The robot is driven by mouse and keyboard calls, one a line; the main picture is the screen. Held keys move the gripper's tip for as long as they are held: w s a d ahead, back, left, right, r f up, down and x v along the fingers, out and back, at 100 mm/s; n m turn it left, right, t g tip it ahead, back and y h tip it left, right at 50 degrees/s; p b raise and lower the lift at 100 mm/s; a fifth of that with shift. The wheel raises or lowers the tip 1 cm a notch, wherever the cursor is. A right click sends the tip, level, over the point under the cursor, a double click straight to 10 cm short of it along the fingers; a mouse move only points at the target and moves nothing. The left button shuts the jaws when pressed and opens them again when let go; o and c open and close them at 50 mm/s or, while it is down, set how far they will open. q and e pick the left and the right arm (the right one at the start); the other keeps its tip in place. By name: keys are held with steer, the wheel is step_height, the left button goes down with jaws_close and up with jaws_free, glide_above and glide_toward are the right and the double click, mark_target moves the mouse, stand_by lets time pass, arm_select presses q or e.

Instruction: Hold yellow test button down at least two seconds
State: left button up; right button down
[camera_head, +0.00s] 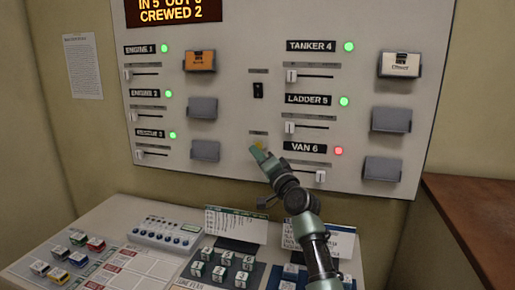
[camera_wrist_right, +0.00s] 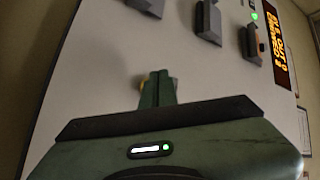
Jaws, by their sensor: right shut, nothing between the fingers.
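The yellow test button (camera_head: 260,146) is on the wall panel, low in its middle column, mostly hidden behind my right gripper (camera_head: 256,150). The right gripper is shut and empty, its green fingertips at the button. In the right wrist view the shut fingers (camera_wrist_right: 158,86) point at the pale panel, and a sliver of the yellow button (camera_wrist_right: 143,84) shows beside their tips. I cannot tell whether the fingers touch the button or whether it is pressed in. My left gripper is not in view.
The wall panel (camera_head: 230,100) has labelled sliders, status lamps and card holders; the VAN 6 lamp (camera_head: 338,151) is red, the others green. A black rocker switch (camera_head: 258,90) sits above the button. Below is a desk with several keys (camera_head: 220,272) and standing cards (camera_head: 236,224). A brown surface (camera_head: 480,225) is at right.

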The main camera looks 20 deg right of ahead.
steer(key=shift+w, duration=0.1)
stand_by(0.6)
steer(key=shift+w+d+b, duration=0.25)
steer(key=shift+w+b, duration=0.05)
steer(key=shift+b, duration=0.15)
steer(key=shift+w+d+b, duration=0.2)
steer(key=shift+w+b, duration=0.1)
steer(key=shift+b, duration=0.15)
stand_by(0.4)
steer(key=shift+s, duration=0.1)
stand_by(2.7)
steer(key=shift+s+a+p, duration=0.45)
steer(key=shift+s+p, duration=0.15)
steer(key=shift+p, duration=0.2)
steer(key=shift+s+a+p, duration=0.7)
steer(key=shift+s+p, duration=0.35)
steer(key=shift+p, duration=0.05)
steer(key=shift+s+a+p, duration=0.7)
steer(key=shift+s+p, duration=0.3)
steer(key=shift+p, duration=0.05)
